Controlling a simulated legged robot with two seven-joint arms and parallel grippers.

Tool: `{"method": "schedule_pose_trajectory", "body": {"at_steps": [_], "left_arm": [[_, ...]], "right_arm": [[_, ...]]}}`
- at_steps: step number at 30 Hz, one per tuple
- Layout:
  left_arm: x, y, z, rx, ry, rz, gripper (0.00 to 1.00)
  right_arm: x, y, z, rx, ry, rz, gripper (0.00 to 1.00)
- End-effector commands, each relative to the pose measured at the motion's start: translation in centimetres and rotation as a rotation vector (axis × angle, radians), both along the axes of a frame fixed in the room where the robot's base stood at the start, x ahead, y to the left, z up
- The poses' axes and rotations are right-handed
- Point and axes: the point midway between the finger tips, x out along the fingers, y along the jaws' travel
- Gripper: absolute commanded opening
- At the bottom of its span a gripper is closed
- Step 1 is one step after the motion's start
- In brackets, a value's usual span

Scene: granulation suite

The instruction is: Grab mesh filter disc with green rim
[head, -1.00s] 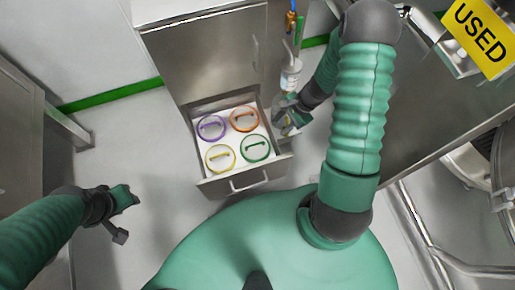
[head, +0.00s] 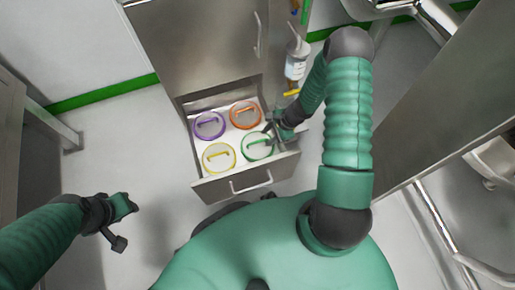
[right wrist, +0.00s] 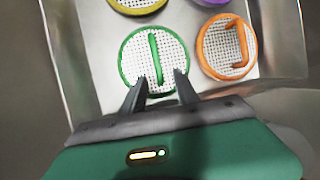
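The mesh filter disc with the green rim (head: 258,146) lies in the front right of an open drawer, and a green handle bar stands across it. It also shows in the right wrist view (right wrist: 153,52), with its white mesh and handle clear. My right gripper (head: 270,134) is at the disc's right edge in the head view. In the right wrist view its two fingers (right wrist: 159,80) are apart and reach over the disc's near rim, with the handle just beyond, between their lines. My left gripper (head: 122,222) hangs over the floor at the left, away from the drawer, with its fingers apart.
Discs with purple (head: 209,125), orange (head: 245,115) and yellow (head: 219,157) rims share the drawer (head: 206,190). The drawer walls stand close around them. A white bottle (head: 296,62) is right of the cabinet (head: 195,40). A steel surface (head: 440,90) stands at the right.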

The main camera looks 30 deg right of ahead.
Motion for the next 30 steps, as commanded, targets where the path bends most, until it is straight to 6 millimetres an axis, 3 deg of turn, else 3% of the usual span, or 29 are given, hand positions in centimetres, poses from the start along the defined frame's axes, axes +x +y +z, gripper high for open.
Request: {"method": "schedule_pose_trajectory", "body": {"at_steps": [1,3,10,18,30], "left_arm": [[-0.03,0.0,-1.63,0.0,0.001,0.0,0.36],[-0.03,0.0,-2.02,0.0,0.001,0.0,0.36],[-0.01,0.0,-1.69,0.0,0.0,0.0,0.36],[-0.01,0.0,-1.69,0.0,0.0,0.0,0.36],[-0.02,0.0,-1.7,0.0,0.0,0.0,0.36]], "right_arm": [[0.23,0.44,-1.82,0.001,0.0,0.002,0.37],[0.51,0.79,-2.47,0.001,0.0,0.001,0.37],[0.62,0.84,-2.15,0.0,-0.001,0.0,0.35],[0.61,0.82,-2.17,0.001,0.0,0.0,0.0],[0.6,0.79,-2.18,0.0,0.0,0.001,0.0]]}}
